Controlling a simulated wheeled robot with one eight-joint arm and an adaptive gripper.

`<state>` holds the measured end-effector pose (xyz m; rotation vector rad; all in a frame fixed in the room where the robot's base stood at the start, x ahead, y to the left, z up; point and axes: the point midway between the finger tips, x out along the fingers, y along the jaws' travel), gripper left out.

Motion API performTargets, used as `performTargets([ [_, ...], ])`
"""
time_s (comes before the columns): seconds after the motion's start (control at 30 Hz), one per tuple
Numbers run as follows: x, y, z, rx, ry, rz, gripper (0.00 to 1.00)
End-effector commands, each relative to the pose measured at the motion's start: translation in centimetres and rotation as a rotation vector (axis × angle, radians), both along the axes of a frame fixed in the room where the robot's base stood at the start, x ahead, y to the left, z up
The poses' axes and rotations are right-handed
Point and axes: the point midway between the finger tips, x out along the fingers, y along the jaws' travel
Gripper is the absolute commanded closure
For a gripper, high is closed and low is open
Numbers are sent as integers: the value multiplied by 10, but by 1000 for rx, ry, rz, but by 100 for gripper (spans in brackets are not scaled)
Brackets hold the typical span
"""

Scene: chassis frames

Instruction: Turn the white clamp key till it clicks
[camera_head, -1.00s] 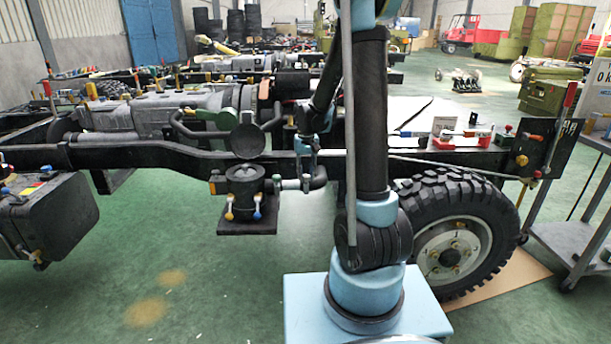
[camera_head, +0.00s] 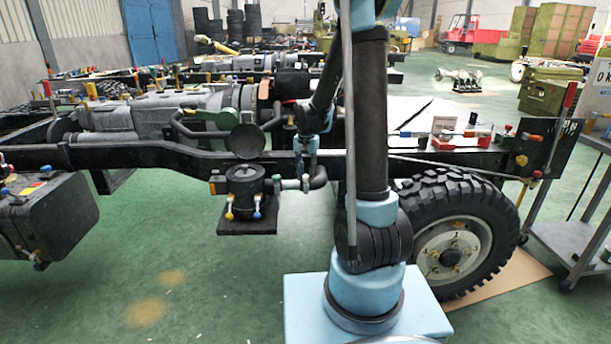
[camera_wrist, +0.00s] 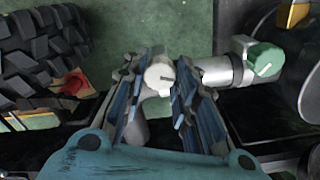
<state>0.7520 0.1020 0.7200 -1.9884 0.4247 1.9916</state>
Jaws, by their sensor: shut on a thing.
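The white clamp key (camera_wrist: 160,76) is a small round white knob with a dark line across its top, in the middle of the wrist view. It sits between the fingertips of my gripper (camera_wrist: 158,86), which is shut on it, with one blue-and-grey finger on each side. A grey pipe fitting (camera_wrist: 218,70) runs right from the key to a green cap (camera_wrist: 264,60) with a white mark. In the head view, my gripper (camera_head: 306,150) points down at the frame rail by the pipe. I cannot make out the key there.
The black chassis rail (camera_head: 130,156) runs across the head view. A black pot-like unit (camera_head: 246,186) hangs below it, left of my gripper. A large tyre (camera_head: 480,205) stands to the right; its tread shows in the wrist view (camera_wrist: 40,50). A grey cart (camera_head: 570,238) is far right.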

Motion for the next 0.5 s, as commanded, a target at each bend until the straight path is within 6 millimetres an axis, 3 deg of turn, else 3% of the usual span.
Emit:
performTargets([
  [0.33, 3, 0, 1, 0, -4, -2, 97],
  [0.37, 3, 0, 1, 0, -4, -2, 66],
  [0.4, 3, 0, 1, -1, -4, -1, 57],
  [0.43, 2, 0, 0, 0, -3, -1, 52],
  [0.5, 2, 0, 0, 0, -3, -1, 52],
])
